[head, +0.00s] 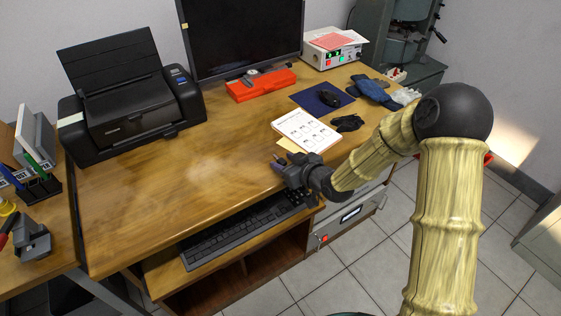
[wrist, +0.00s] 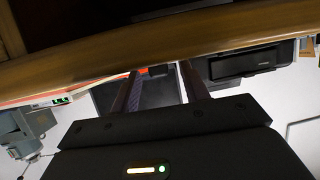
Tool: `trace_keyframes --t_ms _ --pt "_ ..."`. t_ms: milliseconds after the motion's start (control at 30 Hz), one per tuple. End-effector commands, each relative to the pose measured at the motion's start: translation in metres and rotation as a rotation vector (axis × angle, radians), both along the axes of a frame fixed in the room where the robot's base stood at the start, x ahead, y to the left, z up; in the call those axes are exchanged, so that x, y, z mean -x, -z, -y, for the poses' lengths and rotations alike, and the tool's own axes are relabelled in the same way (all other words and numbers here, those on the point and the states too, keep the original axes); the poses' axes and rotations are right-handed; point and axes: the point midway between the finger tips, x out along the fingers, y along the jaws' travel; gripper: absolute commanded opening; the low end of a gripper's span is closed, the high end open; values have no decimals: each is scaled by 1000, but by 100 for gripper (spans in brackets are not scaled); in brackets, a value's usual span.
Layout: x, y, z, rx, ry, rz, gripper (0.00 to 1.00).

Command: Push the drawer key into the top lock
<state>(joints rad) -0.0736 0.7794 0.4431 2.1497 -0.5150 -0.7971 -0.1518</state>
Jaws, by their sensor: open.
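My gripper (head: 281,164) is over the front edge of the desk, above the keyboard shelf, pointing left. In the wrist view its two fingers (wrist: 160,70) stand apart with nothing held between them. The drawer unit (head: 352,226) is under the desk's right side, below my forearm. Its light top drawer front has a dark label panel and a handle. A small red thing (head: 323,239) shows at the left of that front. It is too small to tell whether it is the key. My gripper is above and to the left of it, apart. I cannot make out the lock.
The desk (head: 200,190) holds a printer (head: 130,105), a monitor (head: 240,35), an orange-red box (head: 261,85), a mouse mat (head: 311,98) and papers (head: 306,131). A keyboard (head: 235,231) lies on the shelf below. Tiled floor (head: 370,272) is free in front of the drawers.

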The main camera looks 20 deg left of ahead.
Motion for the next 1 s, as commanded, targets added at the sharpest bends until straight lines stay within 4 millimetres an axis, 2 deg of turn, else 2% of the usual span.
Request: trace_keyframes --t_ms 400,600,633,1000 --pt "0 0 1 0 0 0 44" --pt "0 0 1 0 0 0 4" --pt "0 0 1 0 0 0 0" --pt "0 -2 1 0 0 1 0"
